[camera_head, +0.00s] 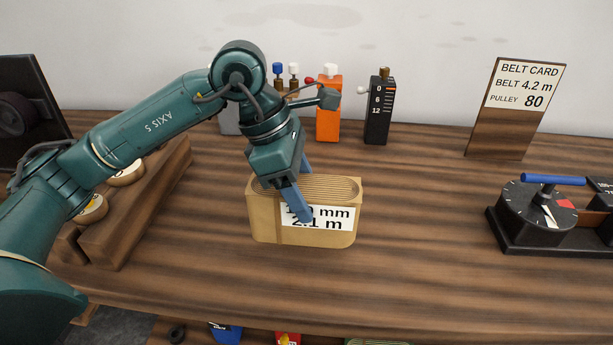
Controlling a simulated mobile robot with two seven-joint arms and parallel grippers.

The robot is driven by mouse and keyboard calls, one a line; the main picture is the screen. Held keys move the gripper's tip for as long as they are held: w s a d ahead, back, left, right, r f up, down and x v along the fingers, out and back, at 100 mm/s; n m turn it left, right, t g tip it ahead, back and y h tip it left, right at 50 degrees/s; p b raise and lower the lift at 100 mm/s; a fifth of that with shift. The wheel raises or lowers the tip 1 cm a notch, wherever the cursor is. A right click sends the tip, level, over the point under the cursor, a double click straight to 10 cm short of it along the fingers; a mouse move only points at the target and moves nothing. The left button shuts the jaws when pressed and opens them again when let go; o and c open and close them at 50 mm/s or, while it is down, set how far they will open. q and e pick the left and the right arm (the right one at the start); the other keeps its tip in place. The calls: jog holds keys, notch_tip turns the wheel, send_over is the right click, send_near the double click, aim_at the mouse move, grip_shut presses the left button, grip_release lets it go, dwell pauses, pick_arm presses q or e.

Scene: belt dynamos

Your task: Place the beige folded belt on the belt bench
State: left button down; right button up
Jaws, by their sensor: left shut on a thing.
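The beige folded belt (265,220) is a ribbed, round-ended block with a white label reading "2.1 m" and a partly covered "mm" figure. It is upright at the middle of the wooden bench (420,230). My left gripper (303,192) reaches down from above and is shut on the belt, with one blue finger across the label and the other behind. The belt's underside is at or close to the bench top; I cannot tell whether it touches. My right gripper is not in view.
An orange bottle-like block (328,115) and a black numbered block (377,115) stand at the back. A belt card (515,105) reads 4.2 m, pulley 80. A dial device (540,215) stands right; a wooden rack (140,210) stands left. The bench right of the belt is clear.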

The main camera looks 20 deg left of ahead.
pick_arm(q)
jog(key=shift+w+f, duration=0.1)
jog(key=shift+f, duration=2.05)
jog(key=shift+f, duration=0.15)
jog(key=shift+c, duration=2.4)
grip_release()
jog(key=shift+f, duration=0.1)
jog(key=v, duration=1.2)
